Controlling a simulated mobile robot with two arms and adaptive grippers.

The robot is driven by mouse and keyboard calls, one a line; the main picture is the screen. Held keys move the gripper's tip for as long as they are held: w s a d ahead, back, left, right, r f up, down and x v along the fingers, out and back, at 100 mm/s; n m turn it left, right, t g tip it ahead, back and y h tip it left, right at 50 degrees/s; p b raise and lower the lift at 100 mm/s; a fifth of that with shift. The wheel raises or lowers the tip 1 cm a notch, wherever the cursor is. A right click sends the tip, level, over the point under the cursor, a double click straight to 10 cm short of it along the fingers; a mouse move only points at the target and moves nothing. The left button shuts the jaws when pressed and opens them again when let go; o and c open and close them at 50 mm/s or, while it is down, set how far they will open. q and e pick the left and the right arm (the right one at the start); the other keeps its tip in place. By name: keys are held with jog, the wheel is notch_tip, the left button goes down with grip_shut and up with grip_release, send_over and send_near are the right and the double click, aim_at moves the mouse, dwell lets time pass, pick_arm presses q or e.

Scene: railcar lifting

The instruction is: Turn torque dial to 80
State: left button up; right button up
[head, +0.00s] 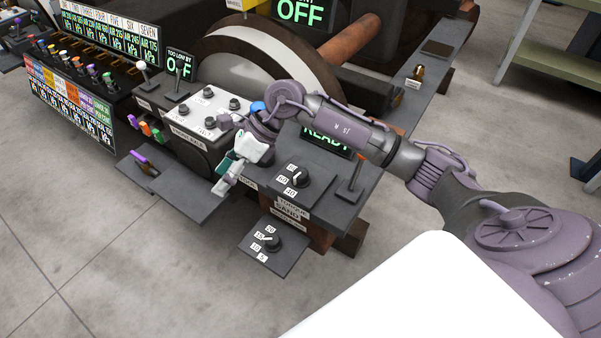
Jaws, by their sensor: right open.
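The torque dial (299,179) is a black knob on a dark plate near the middle, above a label reading TORQUE. Small white number tags stand along its left side; the lowest looks like 40, and the upper ones are hard to read. I cannot tell its exact setting. My right gripper (229,174) has white and teal finger parts. It is open and empty, left of the dial and apart from it, beside the plate's left edge. My right arm reaches in from the right, above the dial plate. My left gripper is out of view.
A second knob (271,242) with number tags sits on a lower plate in front. A lever (355,178) stands right of the dial. A READY display (326,140) is partly behind my arm. A white panel with several knobs (208,105) lies to the left.

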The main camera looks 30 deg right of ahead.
jog(key=w+d+h, duration=0.1)
jog(key=d+h, duration=0.4)
jog(key=d, duration=0.7)
jog(key=g+h, duration=0.1)
jog(key=h, duration=0.3)
send_near(301, 172)
notch_tip(301, 172, down, 10)
jog(key=shift+w+f, duration=0.15)
jog(key=c, duration=1.1)
jog(key=shift+c, duration=0.2)
